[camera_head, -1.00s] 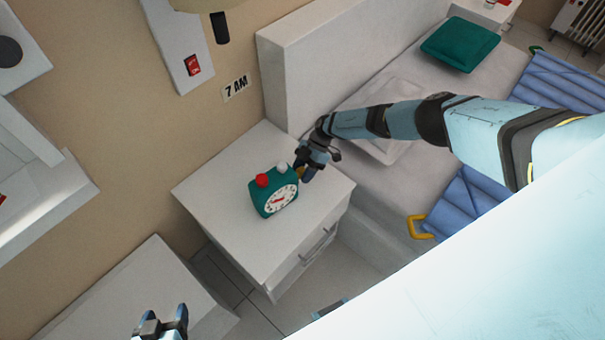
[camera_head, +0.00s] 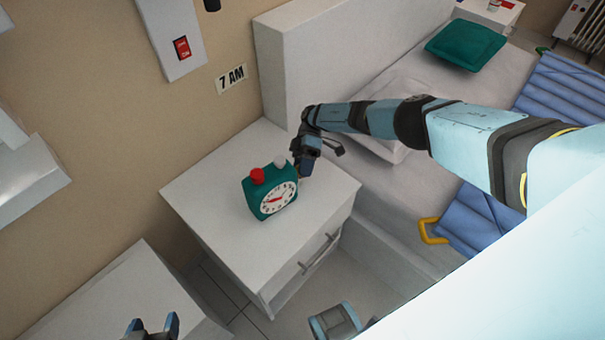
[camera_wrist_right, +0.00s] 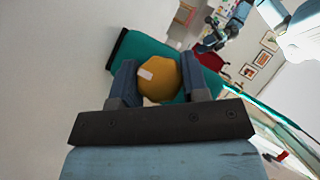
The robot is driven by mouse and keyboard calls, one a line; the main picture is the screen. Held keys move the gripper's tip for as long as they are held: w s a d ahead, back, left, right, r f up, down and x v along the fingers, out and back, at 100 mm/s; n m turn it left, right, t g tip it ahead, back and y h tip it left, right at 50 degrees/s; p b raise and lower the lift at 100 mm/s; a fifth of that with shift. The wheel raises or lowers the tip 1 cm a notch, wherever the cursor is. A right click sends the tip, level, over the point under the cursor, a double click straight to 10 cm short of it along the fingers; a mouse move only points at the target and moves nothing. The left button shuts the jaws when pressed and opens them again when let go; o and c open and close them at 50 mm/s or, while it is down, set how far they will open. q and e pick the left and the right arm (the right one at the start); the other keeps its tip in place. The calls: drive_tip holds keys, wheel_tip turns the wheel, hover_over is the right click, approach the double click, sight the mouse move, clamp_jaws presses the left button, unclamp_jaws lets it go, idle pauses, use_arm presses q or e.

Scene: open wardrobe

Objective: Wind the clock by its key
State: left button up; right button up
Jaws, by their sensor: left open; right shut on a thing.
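The green alarm clock (camera_head: 257,206) stands upright on the white nightstand. It has a red button (camera_head: 257,175) and a white button on top, and a white dial (camera_head: 278,197) on its front. My right gripper (camera_head: 303,170) is at the clock's right side. In the right wrist view, its fingers (camera_wrist_right: 165,85) are shut on a round yellow key (camera_wrist_right: 158,75) with a pale mark, beside the green clock body (camera_wrist_right: 140,55). The key is mostly hidden in the head view. My left gripper (camera_head: 153,328) is open and empty at the bottom edge, away from the clock.
The nightstand (camera_head: 215,180) has free room around the clock. A "7 AM" sign (camera_head: 231,78) and a panel with a red switch (camera_head: 182,48) are on the wall. A bed with a green pillow (camera_head: 466,45) and blue blanket stands at right. Another white surface (camera_head: 110,295) lies lower left.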

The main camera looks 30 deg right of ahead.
use_arm(q)
drive_tip(key=shift+d+f, duration=0.1)
drive_tip(key=shift+d, duration=0.1)
use_arm(e)
drive_tip(key=shift+a, duration=0.1)
drive_tip(key=o, duration=0.9)
use_arm(q)
drive_tip(key=w+d+r+t+h+b, duration=0.3)
drive_tip(key=d+r+t+h+b, duration=0.2)
drive_tip(key=b, duration=1.2)
drive_tip(key=shift+d+r+m+h, duration=0.3)
drive_tip(key=shift+d+r, duration=0.5)
drive_tip(key=shift+r, duration=0.25)
use_arm(e)
drive_tip(key=shift+v, duration=6.9)
drive_tip(key=shift+w+f, duration=0.1)
